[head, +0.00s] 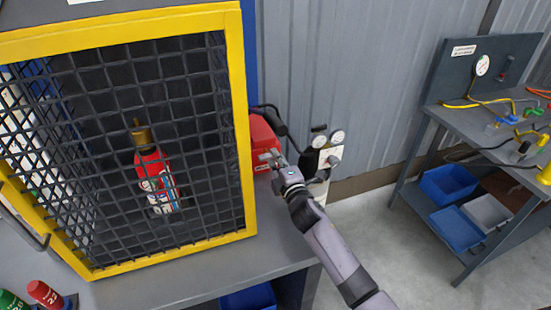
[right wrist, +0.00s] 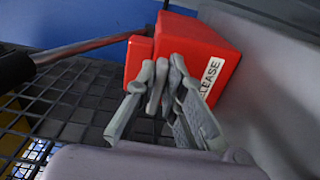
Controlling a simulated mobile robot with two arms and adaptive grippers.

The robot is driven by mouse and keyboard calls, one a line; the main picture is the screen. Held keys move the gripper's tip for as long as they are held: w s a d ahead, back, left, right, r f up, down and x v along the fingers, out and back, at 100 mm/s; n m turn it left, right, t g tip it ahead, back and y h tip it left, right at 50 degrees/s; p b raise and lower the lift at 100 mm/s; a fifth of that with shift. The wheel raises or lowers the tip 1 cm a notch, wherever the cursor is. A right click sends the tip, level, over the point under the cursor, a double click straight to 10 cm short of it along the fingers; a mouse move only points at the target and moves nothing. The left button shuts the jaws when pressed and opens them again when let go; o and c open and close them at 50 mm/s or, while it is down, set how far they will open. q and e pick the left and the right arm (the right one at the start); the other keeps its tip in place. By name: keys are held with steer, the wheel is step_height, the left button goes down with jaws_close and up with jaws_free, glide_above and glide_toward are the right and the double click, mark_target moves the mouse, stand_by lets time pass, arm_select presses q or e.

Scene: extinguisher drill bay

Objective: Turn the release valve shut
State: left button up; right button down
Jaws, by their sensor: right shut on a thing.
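The release valve is a red box (head: 264,132) beside the right side of the yellow-framed cage. In the right wrist view the red box (right wrist: 205,50) bears a white label, partly covered, ending in "LEASE". A metal rod (right wrist: 90,47) runs from its left side to a black grip. My right gripper (head: 271,157) is at the front of the box. In the right wrist view its grey fingers (right wrist: 168,85) are closed against the box front and hide the part they hold. My left gripper is not in view.
A yellow-framed mesh cage (head: 244,150) holds a red extinguisher (head: 152,172). Gauges (head: 337,137) stand right of my gripper. A grey workbench (head: 470,118) with hoses is at the right, blue bins (head: 448,184) below. Floor between is clear.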

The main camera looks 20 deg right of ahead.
steer(key=shift+f, duration=0.1)
steer(key=c, duration=1.7)
jaws_free()
steer(key=s, duration=1.2)
steer(key=shift+d, duration=0.2)
